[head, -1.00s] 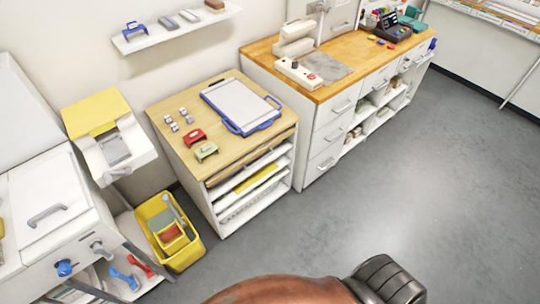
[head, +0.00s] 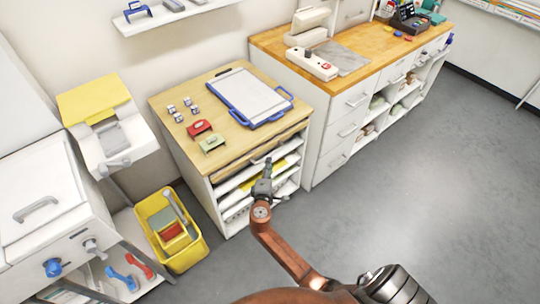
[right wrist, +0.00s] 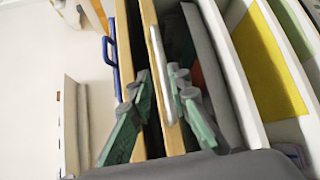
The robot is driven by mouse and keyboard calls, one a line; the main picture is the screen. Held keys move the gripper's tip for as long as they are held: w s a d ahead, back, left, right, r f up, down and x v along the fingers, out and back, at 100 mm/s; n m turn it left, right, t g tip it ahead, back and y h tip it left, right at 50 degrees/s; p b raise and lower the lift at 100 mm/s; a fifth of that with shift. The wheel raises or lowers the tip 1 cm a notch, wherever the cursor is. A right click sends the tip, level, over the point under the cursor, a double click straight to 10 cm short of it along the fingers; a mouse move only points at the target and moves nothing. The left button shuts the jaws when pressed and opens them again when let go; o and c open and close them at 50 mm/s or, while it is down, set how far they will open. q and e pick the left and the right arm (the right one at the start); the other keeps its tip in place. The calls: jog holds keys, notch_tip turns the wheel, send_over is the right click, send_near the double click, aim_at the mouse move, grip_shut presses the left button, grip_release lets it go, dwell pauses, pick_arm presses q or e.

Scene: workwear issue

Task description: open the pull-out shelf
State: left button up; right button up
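The pull-out shelf (head: 237,172) is a thin wooden board just under the top of the small white cabinet, and it looks pushed in. In the right wrist view its wooden front edge (right wrist: 148,40) carries a pale metal handle strip (right wrist: 158,70). My right gripper (head: 268,164) is in front of the cabinet's upper openings. In the right wrist view the right gripper (right wrist: 160,80) is open, its green and grey fingers on either side of the shelf's front edge and handle. I cannot tell whether they touch it. My left gripper is not in view.
A yellow bin (head: 190,255) stands at left. A drawer counter (head: 345,102) stands at right. The floor (head: 400,180) in front is clear.

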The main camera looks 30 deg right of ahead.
aim_at(271, 153)
jog(key=b+x, duration=0.1)
jog(key=x, duration=0.6)
jog(key=shift+w+f, duration=0.1)
jog(key=shift+f, duration=0.05)
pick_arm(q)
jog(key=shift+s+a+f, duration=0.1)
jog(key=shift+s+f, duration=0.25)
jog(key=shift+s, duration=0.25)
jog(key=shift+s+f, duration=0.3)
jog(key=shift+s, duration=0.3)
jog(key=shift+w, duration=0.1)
pick_arm(e)
jog(key=shift+c, duration=0.6)
grip_shut()
